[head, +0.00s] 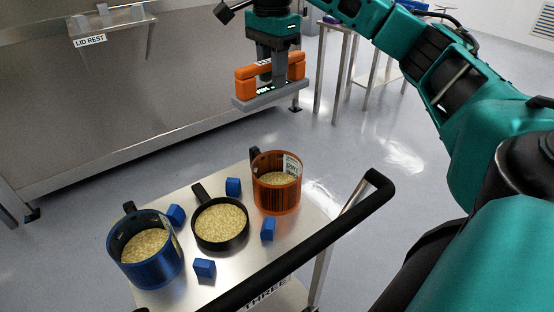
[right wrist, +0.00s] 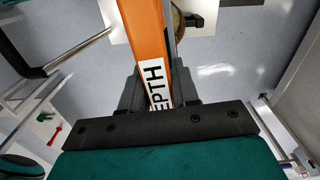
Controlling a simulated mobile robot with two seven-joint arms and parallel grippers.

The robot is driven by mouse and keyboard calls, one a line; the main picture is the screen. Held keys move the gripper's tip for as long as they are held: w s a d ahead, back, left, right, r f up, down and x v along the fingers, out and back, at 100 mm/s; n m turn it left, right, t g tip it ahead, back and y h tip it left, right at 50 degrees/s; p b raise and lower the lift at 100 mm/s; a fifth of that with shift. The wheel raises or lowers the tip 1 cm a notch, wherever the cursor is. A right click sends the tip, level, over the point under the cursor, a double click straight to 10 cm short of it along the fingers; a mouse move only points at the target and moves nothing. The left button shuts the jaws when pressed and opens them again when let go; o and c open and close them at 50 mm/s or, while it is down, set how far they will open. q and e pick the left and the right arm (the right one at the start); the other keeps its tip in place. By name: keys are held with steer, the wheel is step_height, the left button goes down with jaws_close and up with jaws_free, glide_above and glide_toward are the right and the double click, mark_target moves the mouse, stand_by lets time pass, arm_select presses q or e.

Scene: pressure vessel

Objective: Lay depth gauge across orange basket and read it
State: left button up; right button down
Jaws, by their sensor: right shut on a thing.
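The depth gauge (head: 285,68) is an orange bar with a grey flat base; it shows in the right wrist view (right wrist: 143,32) with the lettering "EPTH" visible. My right gripper (head: 272,80) is shut on it and holds it in the air, beyond and above the cart. The orange basket (head: 277,197) stands upright on the cart at its far right corner, filled with pale grains, with a white label inside its wall. The gauge is apart from the basket. My left gripper does not show in the head view.
The steel cart (head: 180,290) also carries a blue basket (head: 150,270), a black pan (head: 220,235) of grains and several blue blocks (head: 204,267). A black handle bar (head: 310,245) runs along its near side. A steel cabinet with a lid rest (head: 120,28) stands behind.

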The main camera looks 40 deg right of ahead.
steer(key=shift+d+m, duration=0.4)
steer(key=shift+d, duration=0.05)
step_height(320, 180, down, 20)
steer(key=b, duration=0.6)
steer(key=shift+r+b, duration=0.15)
steer(key=shift+b, duration=0.15)
steer(key=c, duration=0.8)
jaws_free()
steer(key=shift+s+d, duration=0.1)
steer(key=shift+c, duration=0.2)
step_height(320, 180, up, 12)
steer(key=p, duration=0.3)
steer(key=shift+p, duration=0.35)
